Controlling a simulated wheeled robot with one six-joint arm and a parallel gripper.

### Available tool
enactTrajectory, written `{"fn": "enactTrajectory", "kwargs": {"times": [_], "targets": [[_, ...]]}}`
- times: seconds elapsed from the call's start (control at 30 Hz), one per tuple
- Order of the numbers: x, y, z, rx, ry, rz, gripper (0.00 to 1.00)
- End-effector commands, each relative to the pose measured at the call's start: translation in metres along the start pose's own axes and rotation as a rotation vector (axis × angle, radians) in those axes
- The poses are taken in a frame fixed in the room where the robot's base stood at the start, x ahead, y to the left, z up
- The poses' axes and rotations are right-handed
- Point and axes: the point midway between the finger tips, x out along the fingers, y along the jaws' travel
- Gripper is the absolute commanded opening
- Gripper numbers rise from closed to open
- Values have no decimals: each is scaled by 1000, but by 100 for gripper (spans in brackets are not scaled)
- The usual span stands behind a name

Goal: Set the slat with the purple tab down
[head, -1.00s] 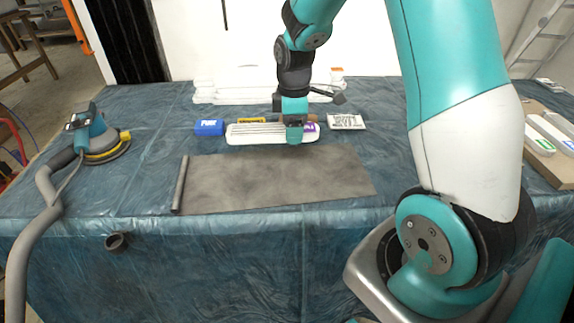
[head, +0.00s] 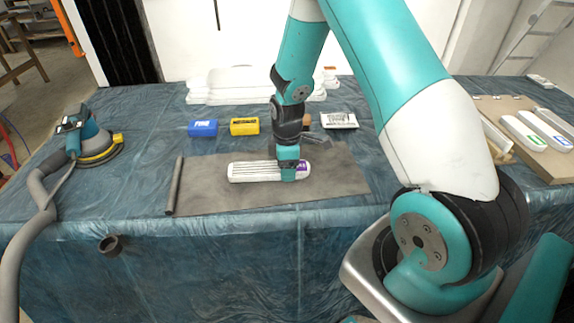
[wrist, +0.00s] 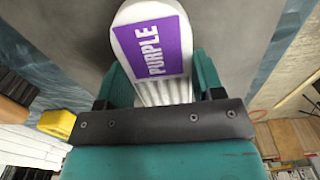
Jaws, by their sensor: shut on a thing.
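The white slat with the purple tab (head: 255,172) is over the grey mat (head: 215,202) on the blue-covered table, lying left to right with its tab end to the right. My gripper (head: 288,172) is shut on it near the tab end. In the wrist view the slat (wrist: 178,92) sits between the two teal fingers (wrist: 163,85), and its purple tab (wrist: 152,47) reads "PURPLE". I cannot tell whether the slat touches the mat or hangs just above it.
White pieces (head: 225,85) are stacked at the back. A sander (head: 92,140) is at left. A board with tabbed slats (head: 550,150) is at right. The mat's front is clear.

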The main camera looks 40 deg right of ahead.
Motion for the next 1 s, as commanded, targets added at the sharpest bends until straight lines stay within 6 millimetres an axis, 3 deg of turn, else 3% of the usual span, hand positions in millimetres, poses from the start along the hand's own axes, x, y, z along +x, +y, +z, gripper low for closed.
{"fn": "enactTrajectory", "kwargs": {"times": [0.1, 0.13, 0.23, 0.47, 0.63, 1.0], "targets": [[4, 0, 0, 0, 0, 0, 34], [3, 0, 0, 0, 0, 0, 66], [2, 0, 0, 0, 0, 0, 87], [2, 0, 0, 0, 0, -1, 87], [-9, 0, 0, 0, 0, 1, 87], [-87, 1, 0, 0, 2, 4, 87]]}}
